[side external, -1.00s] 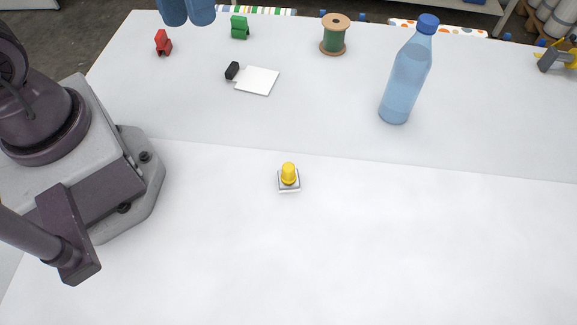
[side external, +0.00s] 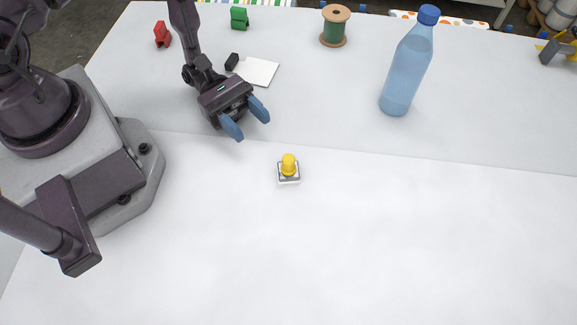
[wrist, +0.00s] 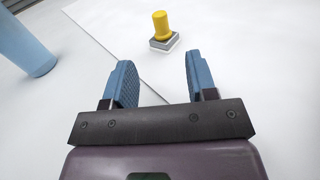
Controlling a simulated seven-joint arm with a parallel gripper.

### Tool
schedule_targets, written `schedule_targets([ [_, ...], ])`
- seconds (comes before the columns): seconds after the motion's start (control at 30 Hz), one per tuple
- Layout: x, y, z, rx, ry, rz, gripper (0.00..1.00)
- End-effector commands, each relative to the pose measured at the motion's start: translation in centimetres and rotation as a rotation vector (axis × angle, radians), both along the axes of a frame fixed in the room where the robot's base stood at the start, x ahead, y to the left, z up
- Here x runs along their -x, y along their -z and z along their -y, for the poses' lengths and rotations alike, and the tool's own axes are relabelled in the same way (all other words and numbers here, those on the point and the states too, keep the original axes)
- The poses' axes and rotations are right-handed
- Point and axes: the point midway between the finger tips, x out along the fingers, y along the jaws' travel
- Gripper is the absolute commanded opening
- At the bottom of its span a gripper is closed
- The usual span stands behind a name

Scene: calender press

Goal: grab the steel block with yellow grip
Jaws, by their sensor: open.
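The steel block (side external: 289,179) is a small, square, grey piece lying on the white table, with a yellow grip (side external: 288,163) standing upright on it. In the wrist view the block (wrist: 164,43) and its yellow grip (wrist: 160,25) show beyond the fingertips, near the top middle. My gripper (side external: 245,123) has blue fingers spread apart with nothing between them. It is up and to the left of the block in the side view, clear of it. In the wrist view my gripper (wrist: 158,75) is also open and empty.
A blue bottle (side external: 407,68) stands at the back right; it also shows in the wrist view (wrist: 27,45). A green spool (side external: 333,28), a white square (side external: 257,71), a black piece (side external: 232,61), a red clip (side external: 162,35) and a green clip (side external: 239,17) sit farther back. The front is clear.

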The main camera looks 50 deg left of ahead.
Motion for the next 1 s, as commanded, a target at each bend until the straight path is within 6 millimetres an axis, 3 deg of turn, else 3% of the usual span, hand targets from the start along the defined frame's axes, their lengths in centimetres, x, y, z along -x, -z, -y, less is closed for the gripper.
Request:
schedule_targets([
  [0.17, 0.0, 0.4, 1.5, 0.011, -0.013, -0.013, 0.52],
  [0.43, -0.4, 0.3, 6.4, 0.01, -0.01, -0.011, 0.52],
  [0.67, -0.5, 0.2, 8.1, 0.009, -0.012, -0.011, 0.52],
  [1.0, -0.8, -0.3, 12.6, 0.009, -0.011, -0.011, 0.52],
])
